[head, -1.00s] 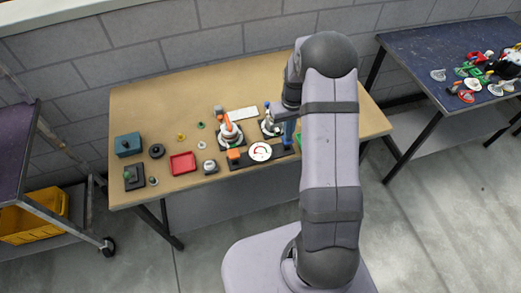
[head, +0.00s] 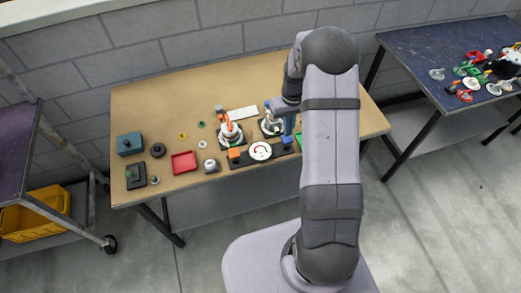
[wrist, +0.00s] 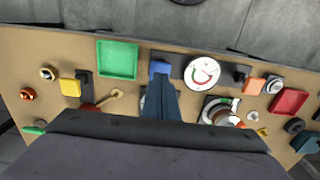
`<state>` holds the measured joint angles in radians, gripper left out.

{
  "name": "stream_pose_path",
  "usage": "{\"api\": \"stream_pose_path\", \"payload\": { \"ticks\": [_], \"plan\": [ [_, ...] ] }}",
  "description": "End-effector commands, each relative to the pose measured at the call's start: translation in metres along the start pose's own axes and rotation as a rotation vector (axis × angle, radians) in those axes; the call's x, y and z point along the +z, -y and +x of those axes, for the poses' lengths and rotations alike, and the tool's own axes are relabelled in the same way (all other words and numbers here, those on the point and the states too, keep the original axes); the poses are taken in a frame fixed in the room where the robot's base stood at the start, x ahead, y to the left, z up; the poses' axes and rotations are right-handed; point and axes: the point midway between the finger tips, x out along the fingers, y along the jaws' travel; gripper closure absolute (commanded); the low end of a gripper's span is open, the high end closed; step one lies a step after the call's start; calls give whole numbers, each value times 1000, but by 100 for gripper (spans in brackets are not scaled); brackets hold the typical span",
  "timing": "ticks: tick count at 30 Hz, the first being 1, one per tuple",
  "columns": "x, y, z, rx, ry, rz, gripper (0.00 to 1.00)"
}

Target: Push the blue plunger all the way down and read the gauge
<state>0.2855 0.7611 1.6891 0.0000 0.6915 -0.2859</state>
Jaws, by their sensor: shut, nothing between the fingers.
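The blue plunger (head: 287,141) stands at the right end of a dark base on the bench, beside the round white gauge (head: 260,151). In the wrist view the blue plunger (wrist: 160,68) sits just beyond my fingertips, and the gauge (wrist: 202,73) is to its right. The gauge has a red arc on its face; its needle is too small to read. My gripper (head: 288,130) is shut and empty, with its fingers (wrist: 162,84) pointing at the blue plunger. I cannot tell whether they touch it or how far down it is.
An orange block (head: 234,154) stands at the base's left end. A red tray (head: 184,162), a green tray (wrist: 118,60) and small fixtures with handles (head: 230,130) share the bench. A second table with clutter (head: 480,75) is at right. My arm hides the bench's right part.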

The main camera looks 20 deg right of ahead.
Motion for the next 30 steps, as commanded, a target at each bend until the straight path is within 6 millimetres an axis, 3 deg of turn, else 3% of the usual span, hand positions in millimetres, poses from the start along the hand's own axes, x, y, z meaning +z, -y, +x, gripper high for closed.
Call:
{"api": "stream_pose_path", "payload": {
  "ticks": [12, 30],
  "plan": [
    [0, 0, -38, 0, 0, 0, 100],
    [0, 0, -39, 0, 0, 25, 100]
  ]
}}
